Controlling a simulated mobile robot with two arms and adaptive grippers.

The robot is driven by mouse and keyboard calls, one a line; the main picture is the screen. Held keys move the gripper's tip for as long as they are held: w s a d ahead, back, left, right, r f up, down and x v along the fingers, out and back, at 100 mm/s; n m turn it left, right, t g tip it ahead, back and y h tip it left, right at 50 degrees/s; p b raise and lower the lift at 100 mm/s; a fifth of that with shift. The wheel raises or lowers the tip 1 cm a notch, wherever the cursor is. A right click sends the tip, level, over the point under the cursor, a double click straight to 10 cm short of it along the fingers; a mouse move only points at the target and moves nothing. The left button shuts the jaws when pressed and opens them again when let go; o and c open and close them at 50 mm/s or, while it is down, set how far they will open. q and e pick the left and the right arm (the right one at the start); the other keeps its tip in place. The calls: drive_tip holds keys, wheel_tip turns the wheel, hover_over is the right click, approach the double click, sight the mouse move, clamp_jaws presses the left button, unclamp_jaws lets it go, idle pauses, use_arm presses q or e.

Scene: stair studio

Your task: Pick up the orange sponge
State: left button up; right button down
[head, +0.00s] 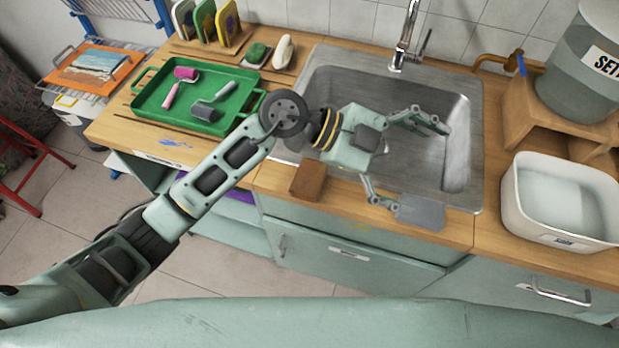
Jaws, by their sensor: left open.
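A brown-orange block (308,181) lies on the wooden counter at the front left of the sink. It is the closest match to an orange sponge, but I cannot tell its material. My left gripper (430,168) is open and empty, over the right part of the sink and its front edge. Its fingers are spread wide and point right, away from the block. The block lies left of the fingers, just below the gripper's wrist in the picture, apart from them. My right gripper is out of view.
The steel sink (465,150) with its tap (404,45) lies under the gripper. A green tray (150,92) with two rollers stands left. A green pad (257,53) and pale oval piece (283,52) lie behind. A white tub (512,205) and water container (575,75) stand right.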

use_arm(q)
drive_tip(key=w+a+f+y, duration=0.2)
drive_tip(key=a+f+y, duration=0.2)
drive_tip(key=f, duration=0.1)
drive_tip(key=n+t+y, duration=0.3)
drive_tip(key=n+y, duration=0.2)
drive_tip(key=y, duration=0.4)
hover_over(309, 176)
drive_tip(key=f, duration=0.5)
drive_tip(key=shift+w+a, duration=0.2)
drive_tip(key=shift+a, duration=0.2)
drive_tip(key=shift+a+f, duration=0.1)
drive_tip(key=shift+f, duration=0.15)
drive_tip(key=f+p, duration=0.1)
drive_tip(key=f, duration=0.1)
drive_tip(key=f+p, duration=0.1)
drive_tip(key=f, duration=0.1)
drive_tip(key=d+f+p, duration=0.1)
drive_tip(key=f, duration=0.1)
drive_tip(key=shift+s+f, duration=0.1)
drive_tip(key=shift+s, duration=0.2)
drive_tip(key=shift+f, duration=0.45)
drive_tip(key=c, duration=0.9)
drive_tip(key=shift+w+r, duration=0.1)
drive_tip(key=shift+r, duration=0.1)
